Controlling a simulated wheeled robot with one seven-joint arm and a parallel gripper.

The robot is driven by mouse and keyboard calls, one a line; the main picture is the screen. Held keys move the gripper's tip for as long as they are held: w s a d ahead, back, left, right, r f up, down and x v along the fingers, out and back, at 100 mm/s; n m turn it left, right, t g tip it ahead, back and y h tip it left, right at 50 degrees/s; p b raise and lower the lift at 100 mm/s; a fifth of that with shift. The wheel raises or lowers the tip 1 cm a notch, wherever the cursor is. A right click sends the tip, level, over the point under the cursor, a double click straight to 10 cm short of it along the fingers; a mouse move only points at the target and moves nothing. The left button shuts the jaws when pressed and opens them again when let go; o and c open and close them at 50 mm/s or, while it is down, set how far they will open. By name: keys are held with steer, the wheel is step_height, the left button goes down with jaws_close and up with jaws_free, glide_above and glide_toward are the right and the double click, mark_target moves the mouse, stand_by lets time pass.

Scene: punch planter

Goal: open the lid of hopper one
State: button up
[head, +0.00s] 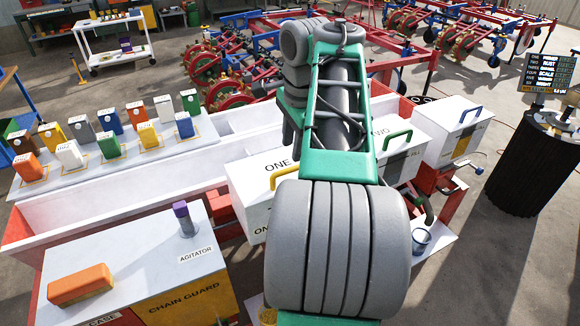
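Hopper one (247,183) is a white box with a sloping top marked "ONE", left of my arm in the head view. Its lid looks shut. A yellow handle (284,178) stands on the lid. My arm covers the right part of this hopper. My gripper cannot be made out; my green and grey arm fills the middle of the view and hides what lies behind it.
Hopper two (412,136), with a green handle, and another white hopper (455,118), with a blue handle, stand to the right. A chain guard box (190,290) with an agitator knob (184,218) and orange block (80,285) sits front left. Colored packets line a white shelf (85,178).

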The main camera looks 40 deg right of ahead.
mark_target(289, 169)
steer(key=f+b, duration=0.1)
steer(key=f, duration=0.1)
steer(key=w+f+b, duration=0.1)
steer(key=f+b, duration=0.1)
steer(key=f, duration=0.1)
steer(key=f+b, duration=0.1)
steer(key=f, duration=0.1)
steer(key=shift+w+d+f+b, duration=0.2)
steer(key=shift+w+b, duration=0.05)
steer(key=shift+b, duration=0.1)
steer(key=shift+c, duration=0.3)
jaws_close()
stand_by(0.7)
